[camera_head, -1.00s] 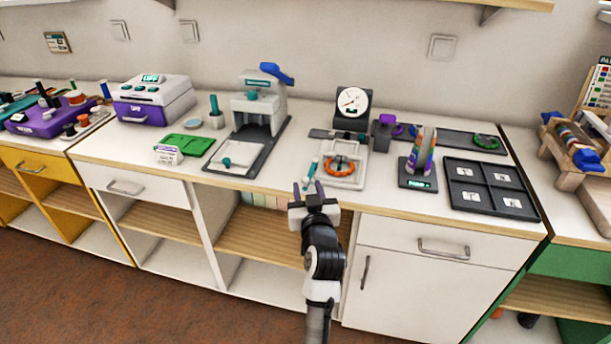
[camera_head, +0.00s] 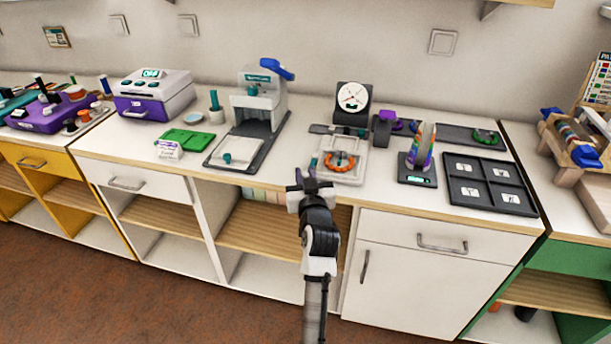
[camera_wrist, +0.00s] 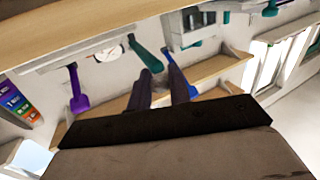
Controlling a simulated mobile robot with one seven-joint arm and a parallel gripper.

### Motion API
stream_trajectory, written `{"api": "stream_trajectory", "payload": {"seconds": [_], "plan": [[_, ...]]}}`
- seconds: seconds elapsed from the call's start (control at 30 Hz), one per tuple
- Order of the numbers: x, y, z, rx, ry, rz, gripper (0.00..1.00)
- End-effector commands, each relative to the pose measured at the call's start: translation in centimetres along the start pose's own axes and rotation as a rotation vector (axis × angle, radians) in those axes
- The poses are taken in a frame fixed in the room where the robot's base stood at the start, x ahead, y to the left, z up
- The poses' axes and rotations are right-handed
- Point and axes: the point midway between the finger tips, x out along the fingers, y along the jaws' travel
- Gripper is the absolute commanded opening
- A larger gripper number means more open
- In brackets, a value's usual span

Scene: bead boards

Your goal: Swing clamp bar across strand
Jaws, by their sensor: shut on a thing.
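The white tester plate (camera_head: 351,176) stands near the counter's front edge in the head view, with the orange bead strand (camera_head: 341,161) lying in a ring on it. The teal clamp bar (camera_head: 314,163) is at the plate's left edge, mostly hidden by my gripper in the head view. My gripper (camera_head: 308,178) is at the counter's front edge, left of the strand, shut on the bar. In the wrist view its dark fingers (camera_wrist: 163,77) point away from the camera.
A dial gauge (camera_head: 353,97) stands behind the plate. To the right are a rainbow cone on a black scale (camera_head: 417,181) and a dark sorting tray (camera_head: 517,202). A white press with a blue lever (camera_head: 259,89) stands to the left. Bare counter lies between press and plate.

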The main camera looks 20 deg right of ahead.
Motion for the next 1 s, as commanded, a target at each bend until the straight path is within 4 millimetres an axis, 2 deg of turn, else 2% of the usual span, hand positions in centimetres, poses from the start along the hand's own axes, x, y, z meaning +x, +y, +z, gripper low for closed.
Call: {"api": "stream_trajectory", "payload": {"seconds": [0.47,1.0], "plan": [[-0.3,0.7,0.5,0.000,0.003,-0.053,0.00],[-0.8,4.7,0.7,-0.002,0.003,-0.415,0.00]]}}
